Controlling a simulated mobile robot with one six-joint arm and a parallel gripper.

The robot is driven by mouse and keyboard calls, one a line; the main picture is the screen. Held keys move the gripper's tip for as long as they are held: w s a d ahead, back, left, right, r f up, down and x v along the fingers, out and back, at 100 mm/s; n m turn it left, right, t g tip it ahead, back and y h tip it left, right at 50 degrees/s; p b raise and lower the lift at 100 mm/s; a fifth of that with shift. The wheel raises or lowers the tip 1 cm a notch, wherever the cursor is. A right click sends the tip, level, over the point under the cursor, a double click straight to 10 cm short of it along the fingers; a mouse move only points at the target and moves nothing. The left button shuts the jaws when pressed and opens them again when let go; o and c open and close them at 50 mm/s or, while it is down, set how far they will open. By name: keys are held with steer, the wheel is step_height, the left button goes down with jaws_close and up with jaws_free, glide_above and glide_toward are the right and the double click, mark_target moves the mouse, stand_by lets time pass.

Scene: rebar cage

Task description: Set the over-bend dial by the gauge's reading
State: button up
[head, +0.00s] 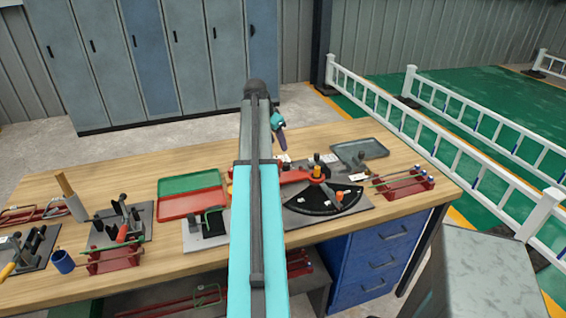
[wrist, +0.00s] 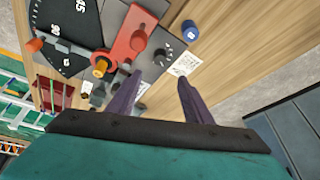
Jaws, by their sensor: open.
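A small black dial knob (wrist: 162,56) with white marks around it sits on a grey plate beside the red lever (wrist: 130,40), in the wrist view. I take it for the over-bend dial. My gripper (wrist: 160,78) is open and empty, its two dark fingers apart just short of the dial. The bender's black angle scale (wrist: 52,25) shows at the upper left with large white numbers; it also shows in the head view (head: 322,203). I cannot pick out the gauge or its reading for certain. In the head view my arm hides part of the bench middle.
A white printed card (wrist: 186,63) and a blue cylinder (wrist: 190,30) are near the dial. On the wooden bench (head: 130,185) are red and green trays (head: 190,204), a grey tray (head: 358,149) and red racks (head: 405,184) of rods. Blue lockers (head: 155,60) stand behind.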

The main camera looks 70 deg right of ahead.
mark_target(286, 164)
steer(key=shift+f, duration=0.15)
steer(key=shift+p+x, duration=2)
steer(key=shift+x, duration=4.8)
steer(key=shift+c, duration=0.3)
steer(key=c, duration=1)
